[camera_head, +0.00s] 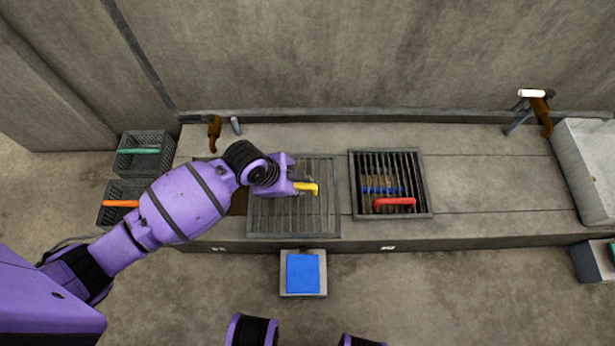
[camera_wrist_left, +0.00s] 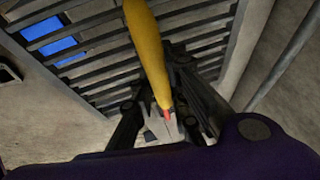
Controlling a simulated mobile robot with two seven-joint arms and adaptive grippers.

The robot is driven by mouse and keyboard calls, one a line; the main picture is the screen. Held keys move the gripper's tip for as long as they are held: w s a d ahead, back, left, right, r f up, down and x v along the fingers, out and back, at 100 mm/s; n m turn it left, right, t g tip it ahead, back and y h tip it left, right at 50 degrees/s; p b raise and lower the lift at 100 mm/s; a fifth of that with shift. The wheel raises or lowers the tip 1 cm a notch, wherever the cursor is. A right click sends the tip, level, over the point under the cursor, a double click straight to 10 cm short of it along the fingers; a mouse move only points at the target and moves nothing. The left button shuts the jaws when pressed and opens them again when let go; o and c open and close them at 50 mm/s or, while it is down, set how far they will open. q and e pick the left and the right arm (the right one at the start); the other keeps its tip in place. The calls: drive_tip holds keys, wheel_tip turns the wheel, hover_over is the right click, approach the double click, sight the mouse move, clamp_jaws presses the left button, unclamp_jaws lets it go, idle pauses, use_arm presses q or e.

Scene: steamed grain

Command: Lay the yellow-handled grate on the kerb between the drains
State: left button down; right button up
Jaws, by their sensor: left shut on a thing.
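The yellow-handled grate (camera_head: 335,197) is a grey barred square with a yellow handle (camera_head: 306,187). It is over the kerb (camera_head: 470,192), between the left drain and the right drain (camera_head: 427,190), and looks larger than the right grate, as if held above the kerb. My left gripper (camera_head: 298,187) is shut on the yellow handle, which also shows large in the left wrist view (camera_wrist_left: 146,45) with the bars beyond. The left drain (camera_head: 238,202) is mostly hidden by my arm and the grate. My right gripper is not in view.
A grey box with a blue top (camera_head: 303,273) stands before the kerb. Two dark baskets (camera_head: 146,164) stand at left. The kerb right of the drain is clear.

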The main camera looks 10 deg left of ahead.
sight(306, 171)
use_arm(q)
drive_tip(key=w, duration=0.1)
drive_tip(key=w+f+b, duration=0.1)
drive_tip(key=w+f, duration=0.1)
drive_tip(key=w, duration=0.1)
drive_tip(key=shift+w+d+b, duration=0.1)
drive_tip(key=shift+d+b, duration=0.1)
drive_tip(key=shift+b, duration=0.15)
drive_tip(key=w+f+b, duration=0.1)
drive_tip(key=f, duration=0.1)
drive_tip(key=w+f+b, duration=0.1)
drive_tip(key=w+f, duration=0.1)
drive_tip(key=shift+d, duration=0.1)
drive_tip(key=shift+w+f+b, duration=0.3)
drive_tip(key=shift+w+b, duration=0.15)
drive_tip(key=shift+w, duration=0.1)
drive_tip(key=f+b, duration=0.1)
drive_tip(key=f, duration=0.2)
drive_tip(key=shift+w+d+f+b, duration=0.1)
drive_tip(key=shift+w+b, duration=0.25)
drive_tip(key=shift+f, duration=0.25)
drive_tip(key=shift+r, duration=0.1)
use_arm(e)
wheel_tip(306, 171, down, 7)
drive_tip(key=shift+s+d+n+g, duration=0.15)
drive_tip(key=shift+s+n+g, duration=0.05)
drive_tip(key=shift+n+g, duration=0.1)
